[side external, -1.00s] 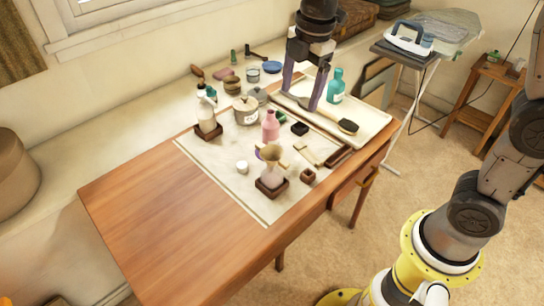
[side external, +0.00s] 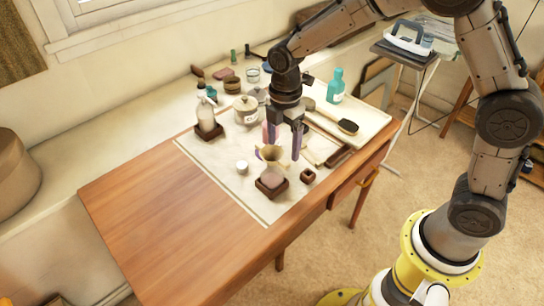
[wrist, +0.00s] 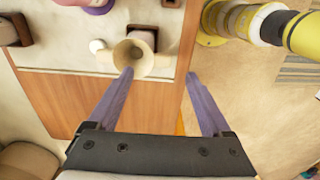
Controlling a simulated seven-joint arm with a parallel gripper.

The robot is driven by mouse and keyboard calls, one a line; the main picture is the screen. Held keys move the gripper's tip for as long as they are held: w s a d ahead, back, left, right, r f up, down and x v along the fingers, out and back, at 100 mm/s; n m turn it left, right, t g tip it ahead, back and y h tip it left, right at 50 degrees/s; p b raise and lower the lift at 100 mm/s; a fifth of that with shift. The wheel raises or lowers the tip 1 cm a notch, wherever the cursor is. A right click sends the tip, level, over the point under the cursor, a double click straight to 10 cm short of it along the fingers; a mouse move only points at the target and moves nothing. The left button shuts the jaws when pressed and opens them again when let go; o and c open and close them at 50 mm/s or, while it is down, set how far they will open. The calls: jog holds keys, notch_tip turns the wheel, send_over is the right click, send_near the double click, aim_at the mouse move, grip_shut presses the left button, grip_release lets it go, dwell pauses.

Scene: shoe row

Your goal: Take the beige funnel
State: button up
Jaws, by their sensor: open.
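The beige funnel (side external: 271,153) stands near the middle of the pale mat, wide mouth up, just behind a pinkish block in a dark wooden holder (side external: 271,187). In the wrist view the funnel (wrist: 134,57) shows its round mouth and a flat beige tab on each side. My gripper (side external: 284,147) points down close above the funnel, its purple fingers apart. In the wrist view my gripper (wrist: 160,74) has its left fingertip overlapping the funnel's edge and its right fingertip well clear to the right. Nothing is held. I cannot tell whether a finger touches the funnel.
A small white jar (side external: 242,167) is left of the funnel and a small brown box (side external: 308,176) is right of it. A spray bottle in a holder (side external: 207,118) and a lidded pot (side external: 245,110) stand behind. The table's left part (side external: 165,215) is bare.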

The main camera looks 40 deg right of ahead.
aim_at(283, 161)
notch_tip(283, 161, down, 5)
jog(key=shift+w+d, duration=0.1)
jog(key=shift+d, duration=0.05)
jog(key=shift+c, duration=0.2)
grip_shut()
dwell(0.3)
